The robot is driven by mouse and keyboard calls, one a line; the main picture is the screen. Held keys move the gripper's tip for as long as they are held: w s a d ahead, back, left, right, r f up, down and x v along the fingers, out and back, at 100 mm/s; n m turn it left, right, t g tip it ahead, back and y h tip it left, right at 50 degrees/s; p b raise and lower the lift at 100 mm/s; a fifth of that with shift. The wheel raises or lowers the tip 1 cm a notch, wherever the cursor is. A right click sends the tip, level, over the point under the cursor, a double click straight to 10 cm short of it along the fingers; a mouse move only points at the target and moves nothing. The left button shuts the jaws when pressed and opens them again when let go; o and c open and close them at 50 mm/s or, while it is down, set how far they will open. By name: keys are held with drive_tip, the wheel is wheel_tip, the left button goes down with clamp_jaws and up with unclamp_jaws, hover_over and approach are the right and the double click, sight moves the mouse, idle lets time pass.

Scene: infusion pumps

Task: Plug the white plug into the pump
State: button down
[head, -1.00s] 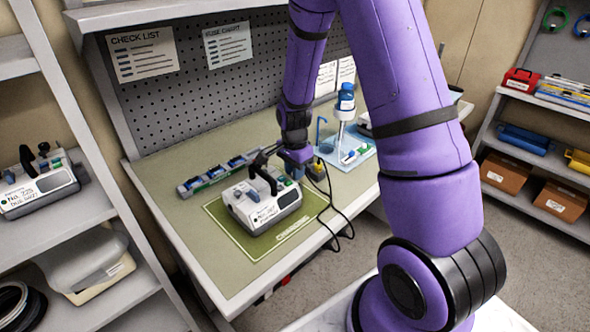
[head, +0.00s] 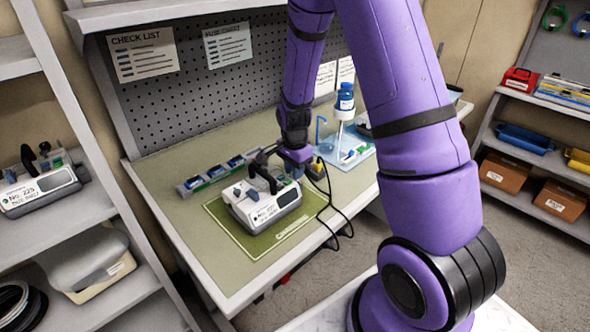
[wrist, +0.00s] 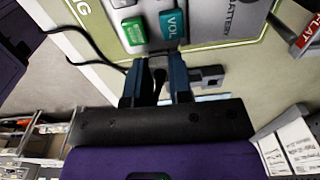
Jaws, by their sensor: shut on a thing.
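The pump (head: 262,208) is a white box with a black carry handle, standing on the green mat on the bench. My gripper (head: 297,168) is low at the pump's right rear end. In the wrist view its two dark teal fingers (wrist: 158,72) are shut on a plug with a dark cord, close to the pump's edge (wrist: 150,40) by a green and a teal "VOL" button. The fingers hide most of the plug, so its white colour and whether it touches a socket cannot be told. A small grey notched piece (wrist: 208,77) lies beside the right finger.
Black cords (head: 328,215) loop over the bench's front edge. A grey strip (head: 215,174) with blue and green parts lies behind the pump. A light blue tray (head: 358,155) with a bottle on a stand is to the right. The bench's front left is clear.

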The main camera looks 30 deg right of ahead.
drive_tip(key=shift+s+f, duration=0.4)
drive_tip(key=shift+f, duration=0.1)
drive_tip(key=c, duration=0.9)
unclamp_jaws()
drive_tip(key=shift+w, duration=0.1)
drive_tip(key=shift+c, duration=1.3)
drive_tip(key=shift+r, duration=0.1)
drive_tip(key=shift+d+r, duration=0.15)
drive_tip(key=shift+r, duration=0.2)
drive_tip(key=shift+c, duration=0.3)
drive_tip(key=o, duration=0.4)
drive_tip(key=shift+w+r, duration=0.1)
drive_tip(key=shift+r, duration=0.1)
drive_tip(key=shift+w+r, duration=0.15)
drive_tip(key=shift+r, duration=2.7)
drive_tip(key=shift+r, duration=0.15)
